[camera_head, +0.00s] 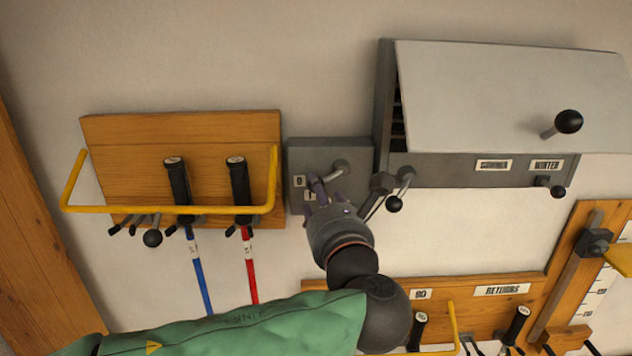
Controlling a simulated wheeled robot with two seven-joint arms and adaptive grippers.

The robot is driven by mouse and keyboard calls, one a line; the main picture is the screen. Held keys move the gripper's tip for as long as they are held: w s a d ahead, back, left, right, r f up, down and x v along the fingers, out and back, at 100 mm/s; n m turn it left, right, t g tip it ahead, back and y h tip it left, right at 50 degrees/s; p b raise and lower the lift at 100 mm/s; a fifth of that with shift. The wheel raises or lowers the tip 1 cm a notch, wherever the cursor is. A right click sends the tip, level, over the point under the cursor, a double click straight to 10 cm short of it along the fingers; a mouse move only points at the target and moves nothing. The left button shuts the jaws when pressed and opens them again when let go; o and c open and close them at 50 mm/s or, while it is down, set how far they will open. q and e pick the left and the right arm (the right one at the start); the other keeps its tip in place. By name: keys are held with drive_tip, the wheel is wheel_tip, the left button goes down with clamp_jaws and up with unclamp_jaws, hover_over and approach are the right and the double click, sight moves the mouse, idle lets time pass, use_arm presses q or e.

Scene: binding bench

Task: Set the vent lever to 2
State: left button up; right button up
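A grey wall plate (302,151) with small number labels, of which a 0 (299,181) is readable, sits left of the large grey box. A rounded grey lever pivot (341,166) shows on the plate. The rest of that lever is hidden behind my gripper, so its setting cannot be read. My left gripper (349,186) is in front of the plate, its fingers spread apart and pointing up. I cannot tell whether a finger touches the lever. My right gripper is not in view.
The grey box (447,170) has SUMMER and WINTER labels and black-knobbed levers (568,121); one knob (395,204) is close right of my gripper. A wooden rack (122,140) with a yellow rail (112,211) holds two tools at left. A labelled RETURNS board (465,289) is below.

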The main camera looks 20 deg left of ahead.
sight(327, 179)
use_arm(q)
drive_tip(key=shift+p+x, duration=0.3)
drive_tip(key=shift+x, duration=2.45)
drive_tip(key=shift+c, duration=0.3)
clamp_jaws()
